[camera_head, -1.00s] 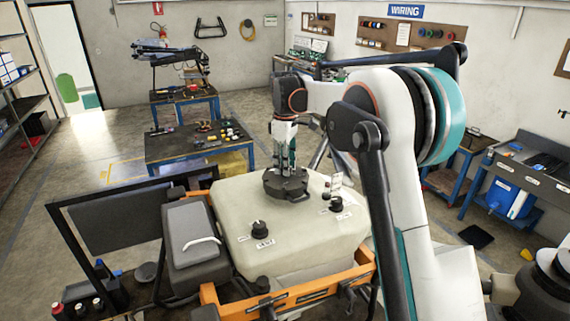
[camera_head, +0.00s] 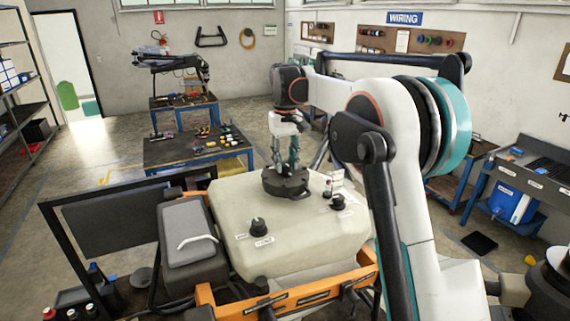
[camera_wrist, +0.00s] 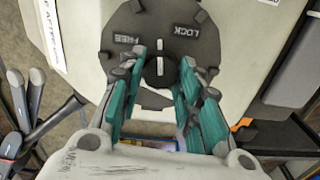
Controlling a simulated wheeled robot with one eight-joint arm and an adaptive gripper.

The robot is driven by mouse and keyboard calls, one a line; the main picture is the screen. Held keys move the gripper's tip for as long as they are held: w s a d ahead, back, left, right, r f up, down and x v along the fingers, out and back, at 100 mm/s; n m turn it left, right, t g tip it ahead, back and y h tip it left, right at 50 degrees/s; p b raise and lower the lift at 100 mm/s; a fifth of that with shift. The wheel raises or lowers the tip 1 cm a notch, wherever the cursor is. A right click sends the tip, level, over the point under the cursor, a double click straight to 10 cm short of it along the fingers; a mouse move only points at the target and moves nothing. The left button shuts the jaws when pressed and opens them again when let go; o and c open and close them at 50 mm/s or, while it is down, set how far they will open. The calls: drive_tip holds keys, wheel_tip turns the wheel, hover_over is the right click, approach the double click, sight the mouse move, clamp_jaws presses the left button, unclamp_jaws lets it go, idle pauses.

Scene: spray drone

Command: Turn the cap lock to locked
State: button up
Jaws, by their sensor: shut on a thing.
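A dark round cap (camera_head: 287,184) sits on top of the cream tank (camera_head: 300,225). In the wrist view the cap (camera_wrist: 150,22) carries the words FREE at left and LOCK at right. A small dark knob (camera_wrist: 160,74) is at its middle, with a white mark on it. Another white mark lies just above, between the two words, and the two look lined up. My gripper (camera_wrist: 163,60) points down at the cap with its fingers on both sides of the knob, shut on it. It also shows in the head view (camera_head: 286,164). The fingers hide the knob's sides.
Two black dials (camera_head: 258,227) (camera_head: 337,202) stand on the tank top. An orange frame (camera_head: 290,295) runs along the tank's near side, and a grey box (camera_head: 188,235) is at its left. A work table (camera_head: 190,155) stands behind.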

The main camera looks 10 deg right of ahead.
sight(286, 163)
drive_tip(key=m+b, duration=0.1)
drive_tip(key=m, duration=0.2)
drive_tip(key=shift+m, duration=0.4)
drive_tip(key=shift+d+m+b, duration=0.1)
drive_tip(key=shift+m+b, duration=0.25)
drive_tip(key=shift+m, duration=1.55)
drive_tip(key=o, duration=1)
drive_tip(key=shift+o, duration=0.2)
wheel_tip(286, 163, up, 12)
drive_tip(key=shift+f, duration=0.1)
